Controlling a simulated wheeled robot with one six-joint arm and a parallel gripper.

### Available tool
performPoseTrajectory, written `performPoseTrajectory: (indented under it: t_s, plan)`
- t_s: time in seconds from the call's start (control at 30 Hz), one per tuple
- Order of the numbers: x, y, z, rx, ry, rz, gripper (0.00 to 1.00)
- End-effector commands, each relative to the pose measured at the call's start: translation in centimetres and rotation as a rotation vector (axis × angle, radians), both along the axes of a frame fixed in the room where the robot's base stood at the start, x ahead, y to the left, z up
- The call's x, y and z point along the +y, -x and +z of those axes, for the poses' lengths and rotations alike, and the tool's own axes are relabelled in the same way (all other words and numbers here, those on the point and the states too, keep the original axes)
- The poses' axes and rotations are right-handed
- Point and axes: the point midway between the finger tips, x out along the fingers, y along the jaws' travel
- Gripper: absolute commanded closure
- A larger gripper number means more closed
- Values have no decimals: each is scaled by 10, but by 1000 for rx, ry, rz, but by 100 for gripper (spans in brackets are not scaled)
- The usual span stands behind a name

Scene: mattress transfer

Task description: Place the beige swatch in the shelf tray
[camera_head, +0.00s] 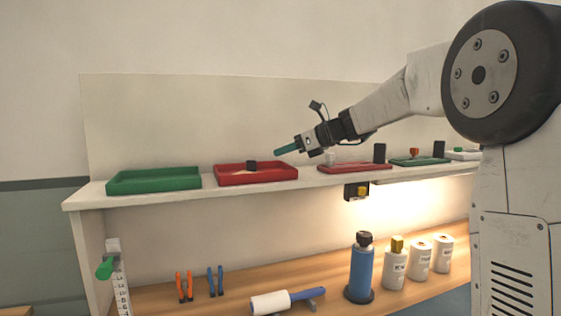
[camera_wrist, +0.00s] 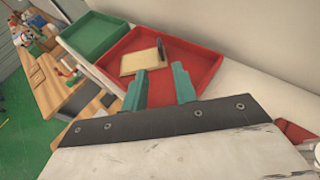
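The beige swatch (camera_wrist: 140,62) lies flat in the red tray (camera_head: 270,177) on the shelf. In the head view only a small pale patch of the swatch (camera_head: 240,171) shows over the rim. A small dark block (camera_head: 251,165) stands at the swatch's edge; whether it is attached cannot be told. The red tray also fills the middle of the wrist view (camera_wrist: 204,62). My gripper (camera_head: 284,150) is above and to the right of this tray. In the wrist view its teal fingers (camera_wrist: 160,84) are apart with nothing between them, clear of the swatch.
An empty green tray (camera_head: 153,180) stands left of the red one. A flatter red tray (camera_head: 355,167) and green tray (camera_head: 420,161) stand to the right, with small objects. A blue bottle (camera_head: 361,270) and white canisters (camera_head: 419,260) stand on the wooden bench below.

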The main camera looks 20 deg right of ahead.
Motion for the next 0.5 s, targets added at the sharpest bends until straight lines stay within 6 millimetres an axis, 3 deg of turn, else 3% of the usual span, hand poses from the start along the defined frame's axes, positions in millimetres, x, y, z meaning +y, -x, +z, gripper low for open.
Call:
performPoseTrajectory:
  t_s: [0.23, 0.33, 0.43, 0.5]
  plan:
    - [-1, 4, 2, -1, 4, 4, 72]
    - [8, 19, 0, -20, 67, 45, 72]
    - [29, 60, -10, -72, 236, 165, 72]
    - [47, 104, -23, -128, 408, 303, 72]
